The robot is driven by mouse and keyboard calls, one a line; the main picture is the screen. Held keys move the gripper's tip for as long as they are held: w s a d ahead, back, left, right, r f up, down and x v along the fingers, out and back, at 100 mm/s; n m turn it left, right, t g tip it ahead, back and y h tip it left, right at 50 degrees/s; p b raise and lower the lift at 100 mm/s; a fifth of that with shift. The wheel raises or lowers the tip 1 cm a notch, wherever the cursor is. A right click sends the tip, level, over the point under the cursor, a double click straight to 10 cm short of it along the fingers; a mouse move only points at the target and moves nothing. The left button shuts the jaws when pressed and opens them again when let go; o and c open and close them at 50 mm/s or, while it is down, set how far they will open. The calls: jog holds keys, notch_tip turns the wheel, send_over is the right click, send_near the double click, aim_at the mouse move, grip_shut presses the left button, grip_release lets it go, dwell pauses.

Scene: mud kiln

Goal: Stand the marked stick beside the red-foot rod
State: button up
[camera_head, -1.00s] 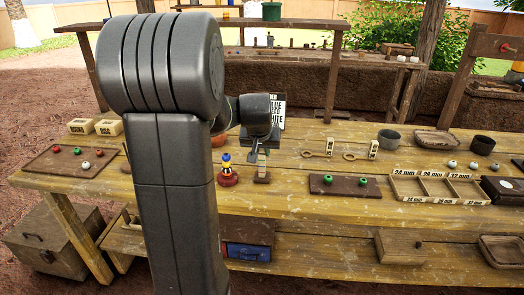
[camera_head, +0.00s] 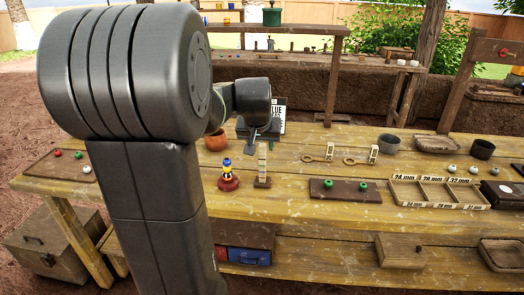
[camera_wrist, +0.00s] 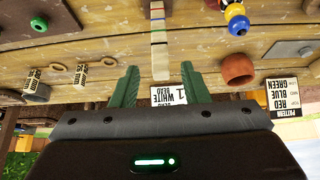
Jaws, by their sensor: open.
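The marked stick (camera_head: 262,160), pale with coloured bands, stands upright on a small dark brown foot (camera_head: 262,182). It also shows in the wrist view (camera_wrist: 158,38), where its white end appears between my fingertips. The rod with the round red foot (camera_head: 228,184) stands just left of the stick, a small gap apart, carrying blue and yellow beads; in the wrist view its beads (camera_wrist: 236,16) are at the top right. My gripper (camera_wrist: 160,68) is open, with green fingers either side of the stick's end in the picture, not touching it. In the head view it is just above and behind the stick.
An orange-brown bowl (camera_head: 216,141) stands behind the red-foot rod. A pattern sign (camera_wrist: 282,98) and a white-bead card (camera_wrist: 168,95) stand nearby. Bare tabletop is in front.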

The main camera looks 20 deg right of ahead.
jog(key=v, duration=0.4)
jog(key=shift+s+r, duration=0.2)
jog(key=shift+r, duration=0.15)
